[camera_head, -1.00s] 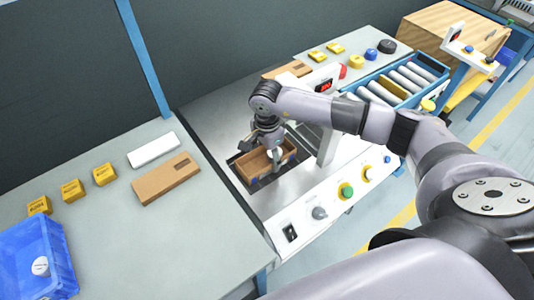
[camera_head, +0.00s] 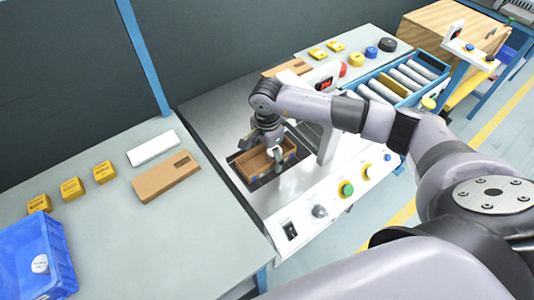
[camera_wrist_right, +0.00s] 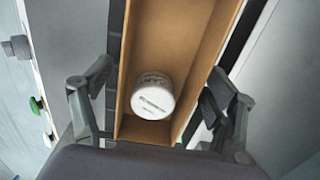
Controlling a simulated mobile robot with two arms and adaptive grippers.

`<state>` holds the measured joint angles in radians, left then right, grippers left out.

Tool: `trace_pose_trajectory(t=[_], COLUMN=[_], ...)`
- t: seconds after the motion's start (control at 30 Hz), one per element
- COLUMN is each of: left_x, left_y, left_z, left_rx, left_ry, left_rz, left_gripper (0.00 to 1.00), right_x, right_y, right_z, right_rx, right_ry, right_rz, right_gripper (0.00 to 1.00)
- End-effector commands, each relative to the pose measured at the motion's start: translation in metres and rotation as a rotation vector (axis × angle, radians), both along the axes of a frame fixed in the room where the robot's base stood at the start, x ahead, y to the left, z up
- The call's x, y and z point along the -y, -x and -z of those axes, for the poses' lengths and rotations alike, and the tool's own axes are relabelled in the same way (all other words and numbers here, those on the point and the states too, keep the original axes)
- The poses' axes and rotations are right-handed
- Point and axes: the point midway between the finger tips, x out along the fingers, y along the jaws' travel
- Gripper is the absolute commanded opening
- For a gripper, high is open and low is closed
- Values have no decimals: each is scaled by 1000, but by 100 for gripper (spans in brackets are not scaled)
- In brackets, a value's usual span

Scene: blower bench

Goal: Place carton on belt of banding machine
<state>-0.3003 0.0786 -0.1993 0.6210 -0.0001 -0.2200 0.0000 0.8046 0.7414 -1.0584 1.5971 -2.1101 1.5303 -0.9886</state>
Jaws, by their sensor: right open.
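The open brown carton (camera_head: 258,163) sits on the dark belt (camera_head: 239,172) of the banding machine (camera_head: 285,197). In the right wrist view the carton (camera_wrist_right: 193,50) holds a white round container (camera_wrist_right: 153,96) near its close end. My right gripper (camera_head: 275,155) is directly over the carton. In the right wrist view its open fingers (camera_wrist_right: 150,92) stand on either side of the carton, with a visible gap at each wall. The gripper and wrist hide part of the carton in the head view. My left gripper is not in view.
On the left table lie a flat brown carton (camera_head: 166,177), a white block (camera_head: 153,148), several yellow boxes (camera_head: 71,189) and a blue crate (camera_head: 36,259). Control knobs (camera_head: 346,189) line the machine's front. A roller conveyor (camera_head: 399,84) lies beyond it.

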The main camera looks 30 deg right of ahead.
Motion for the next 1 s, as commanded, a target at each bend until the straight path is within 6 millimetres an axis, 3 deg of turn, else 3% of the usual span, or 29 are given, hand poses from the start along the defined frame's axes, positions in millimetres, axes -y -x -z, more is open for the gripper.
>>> trace_pose_trajectory(t=[0.07, 0.17, 0.6, 0.8, 1.0], left_x=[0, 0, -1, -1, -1], left_y=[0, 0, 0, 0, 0], left_z=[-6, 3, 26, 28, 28], left_rx=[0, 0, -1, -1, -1], left_ry=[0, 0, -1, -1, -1], left_rz=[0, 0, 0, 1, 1], left_gripper=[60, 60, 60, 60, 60], right_x=[0, 0, 0, 0, 0], right_y=[0, -2, -1, 0, 0], right_z=[-5, -16, -104, -121, -123], right_rx=[0, 5, 4, 1, 0], right_ry=[0, -1, -1, 0, 0], right_rz=[0, 0, 0, 0, 0], right_gripper=[80, 80, 80, 80, 80])
